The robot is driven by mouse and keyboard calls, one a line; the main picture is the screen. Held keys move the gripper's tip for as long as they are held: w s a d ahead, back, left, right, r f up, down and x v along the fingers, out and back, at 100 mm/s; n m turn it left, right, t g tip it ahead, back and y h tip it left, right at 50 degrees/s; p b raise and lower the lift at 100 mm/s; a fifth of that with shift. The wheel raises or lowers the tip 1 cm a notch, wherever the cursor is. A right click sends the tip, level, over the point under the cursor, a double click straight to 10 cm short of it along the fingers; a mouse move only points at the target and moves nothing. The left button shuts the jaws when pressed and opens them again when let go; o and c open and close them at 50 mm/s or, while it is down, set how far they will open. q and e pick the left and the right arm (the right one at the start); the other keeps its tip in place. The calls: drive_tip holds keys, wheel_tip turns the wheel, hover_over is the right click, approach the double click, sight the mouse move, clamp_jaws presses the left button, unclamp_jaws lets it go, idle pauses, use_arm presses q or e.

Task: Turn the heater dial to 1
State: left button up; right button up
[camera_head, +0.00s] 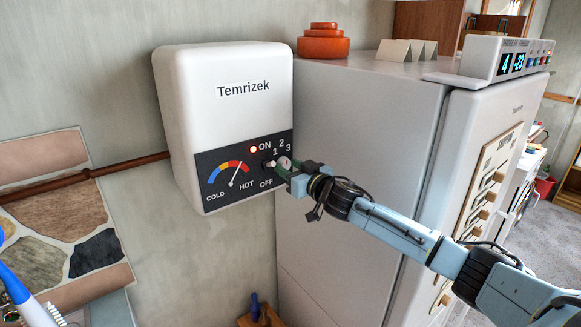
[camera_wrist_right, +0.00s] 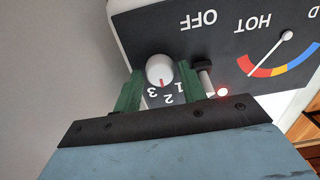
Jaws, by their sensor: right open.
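The white heater (camera_head: 225,130) hangs on the wall with a black panel (camera_head: 218,178) on its lower front. Its white dial (camera_head: 285,162) sits by the numbers 1, 2, 3. In the right wrist view the dial (camera_wrist_right: 160,68) has a red mark pointing roughly between 2 and 3. My right gripper (camera_head: 284,172) is at the panel. Its green fingers are open, one on each side of the dial in the wrist view; I cannot tell whether they touch it. A small lever switch (camera_wrist_right: 204,78) stands close beside one finger. My left gripper is not in view.
A red light (camera_head: 253,150) glows near ON. A large grey cabinet (camera_head: 350,150) stands close to the heater's right, with an orange stacked object (camera_head: 323,46) on top. A brown pipe (camera_head: 110,170) runs into the heater from the left. A blue-and-white object (camera_head: 25,298) shows at lower left.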

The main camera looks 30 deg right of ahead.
drive_tip(key=shift+c, duration=0.4)
drive_tip(key=c, duration=0.6)
drive_tip(key=shift+n, duration=0.4)
drive_tip(key=n, duration=0.3)
drive_tip(key=shift+n, duration=2.6)
